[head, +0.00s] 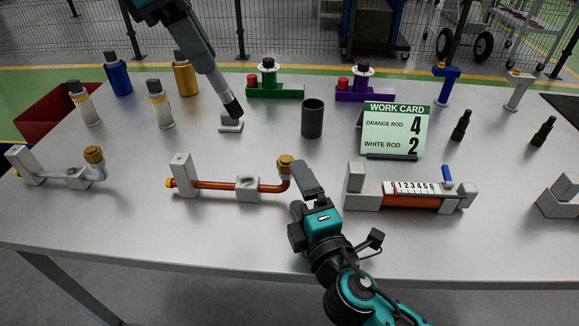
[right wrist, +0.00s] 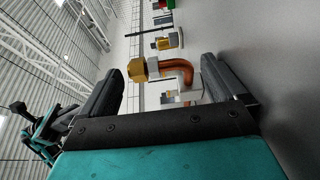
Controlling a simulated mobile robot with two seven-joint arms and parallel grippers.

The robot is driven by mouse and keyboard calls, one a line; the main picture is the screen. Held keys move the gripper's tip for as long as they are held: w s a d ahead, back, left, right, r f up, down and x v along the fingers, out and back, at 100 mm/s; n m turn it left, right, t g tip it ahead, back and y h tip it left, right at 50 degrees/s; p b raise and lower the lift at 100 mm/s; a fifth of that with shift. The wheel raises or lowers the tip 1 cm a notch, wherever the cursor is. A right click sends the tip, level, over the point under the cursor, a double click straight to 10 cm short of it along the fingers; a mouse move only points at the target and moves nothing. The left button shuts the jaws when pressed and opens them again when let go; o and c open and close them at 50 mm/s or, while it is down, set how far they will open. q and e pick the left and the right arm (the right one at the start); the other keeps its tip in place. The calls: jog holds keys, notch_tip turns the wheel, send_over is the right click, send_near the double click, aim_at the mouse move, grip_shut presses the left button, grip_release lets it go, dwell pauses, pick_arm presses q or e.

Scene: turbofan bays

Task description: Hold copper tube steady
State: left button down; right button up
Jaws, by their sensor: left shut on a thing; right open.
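The copper tube (head: 215,185) lies level in grey blocks at the middle front of the table. Its right end bends up to a brass nut (head: 286,162). In the right wrist view the bent copper tube (right wrist: 183,70) and brass nut (right wrist: 137,70) show between the fingers. My right gripper (head: 297,187) is open beside the bent end; contact cannot be told. My left gripper (head: 235,109) reaches down from the top and is shut on a small grey block (head: 230,125) behind the tube.
A work card (head: 394,130) and black cup (head: 312,118) stand behind. A gauge fixture (head: 400,190) with an orange rod is to the right, another tube fixture (head: 60,172) to the left. Bottles (head: 160,105) stand back left.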

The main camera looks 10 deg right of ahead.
jog(key=w, duration=0.4)
jog(key=w+a, duration=0.1)
jog(key=w, duration=0.1)
jog(key=shift+w+r, duration=0.15)
jog(key=shift+w, duration=0.2)
jog(key=shift+c, duration=0.4)
jog(key=c, duration=1.2)
grip_shut()
